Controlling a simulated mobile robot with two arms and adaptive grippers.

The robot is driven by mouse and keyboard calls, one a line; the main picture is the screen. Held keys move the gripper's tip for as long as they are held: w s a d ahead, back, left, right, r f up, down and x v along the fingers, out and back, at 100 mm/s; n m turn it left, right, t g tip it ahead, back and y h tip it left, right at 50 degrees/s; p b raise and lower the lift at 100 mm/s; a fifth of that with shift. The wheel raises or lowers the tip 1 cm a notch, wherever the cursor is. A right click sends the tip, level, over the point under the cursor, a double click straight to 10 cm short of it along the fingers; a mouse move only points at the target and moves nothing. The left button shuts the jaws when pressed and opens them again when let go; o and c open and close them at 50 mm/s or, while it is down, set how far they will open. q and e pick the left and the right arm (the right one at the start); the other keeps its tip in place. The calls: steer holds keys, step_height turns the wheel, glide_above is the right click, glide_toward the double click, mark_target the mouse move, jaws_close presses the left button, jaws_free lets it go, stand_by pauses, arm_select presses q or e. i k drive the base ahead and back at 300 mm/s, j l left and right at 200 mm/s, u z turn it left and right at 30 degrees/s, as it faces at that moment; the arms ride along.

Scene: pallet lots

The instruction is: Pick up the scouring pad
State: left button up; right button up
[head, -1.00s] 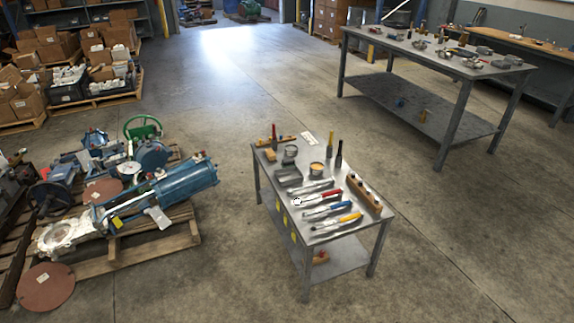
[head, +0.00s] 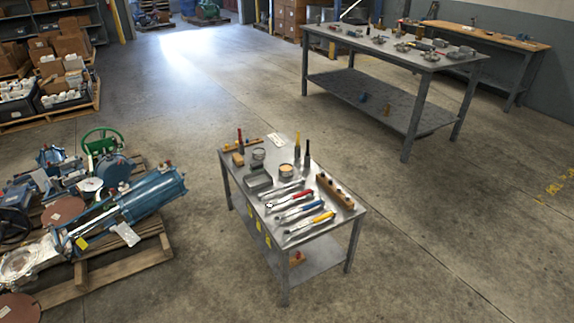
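I cannot clearly make out a scouring pad. A small tan block (head: 238,159) lies at the far left corner of the small metal table (head: 329,229); it is too small to tell whether it is the pad. Neither of my grippers is in view.
The small table also bears a grey tray (head: 257,183), a round tin (head: 286,170), several coloured-handled tools and a wooden block with holes (head: 334,192). A pallet of blue machinery (head: 152,195) stands to the left. A larger workbench (head: 391,57) stands behind right. Floor right is clear.

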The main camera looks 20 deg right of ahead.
mark_target(254, 167)
steer(key=i+j+z, duration=0.4)
steer(key=i, duration=0.2)
steer(key=i+j+z, duration=0.35)
steer(key=i+j, duration=0.15)
steer(key=j, duration=0.15)
